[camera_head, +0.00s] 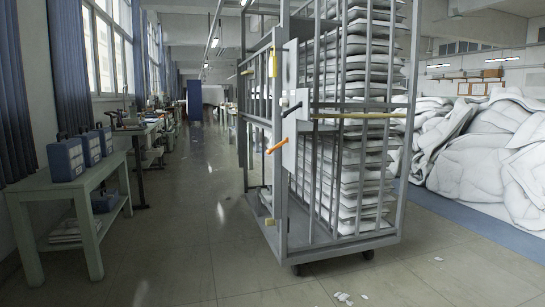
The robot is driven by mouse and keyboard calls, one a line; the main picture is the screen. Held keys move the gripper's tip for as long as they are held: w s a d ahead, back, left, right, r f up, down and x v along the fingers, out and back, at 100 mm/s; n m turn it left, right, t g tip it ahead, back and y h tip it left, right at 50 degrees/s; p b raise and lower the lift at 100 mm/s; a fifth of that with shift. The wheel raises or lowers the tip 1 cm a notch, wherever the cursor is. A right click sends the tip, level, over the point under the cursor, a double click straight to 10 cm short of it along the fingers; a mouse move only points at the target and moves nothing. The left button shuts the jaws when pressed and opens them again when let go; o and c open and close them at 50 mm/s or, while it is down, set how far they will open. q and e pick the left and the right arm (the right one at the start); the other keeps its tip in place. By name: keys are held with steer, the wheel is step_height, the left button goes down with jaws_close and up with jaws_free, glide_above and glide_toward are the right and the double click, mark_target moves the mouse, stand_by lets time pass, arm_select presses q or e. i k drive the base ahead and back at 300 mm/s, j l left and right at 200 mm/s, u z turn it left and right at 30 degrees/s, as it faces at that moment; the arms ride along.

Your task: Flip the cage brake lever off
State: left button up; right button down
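A tall grey wheeled cage (398,215) stands right of centre, holding a high stack of folded white bedding (352,165). A white plate on its front left upright carries an orange lever (277,147), slanting down to the left. A dark-tipped lever (291,110) sits above it on the same plate. Which of these is the brake lever, I cannot tell. A yellow bar (360,115) crosses the cage's front. Castors (368,254) show under the cage. Neither of my grippers is in view.
A pale green table (92,188) with blue cases (66,160) stands at the left. White duvet heaps (490,150) lie on a blue mat (480,232) at the right. The aisle floor (185,230) left of the cage is clear. White scraps (343,297) lie in front.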

mark_target(268, 151)
steer(key=i+l+u, duration=0.35)
steer(key=i, duration=0.3)
steer(key=i+l+u, duration=0.35)
steer(key=i+l, duration=0.2)
steer(key=l, duration=0.2)
steer(key=i+l+u, duration=0.35)
steer(key=i+l, duration=0.15)
steer(key=l, duration=0.25)
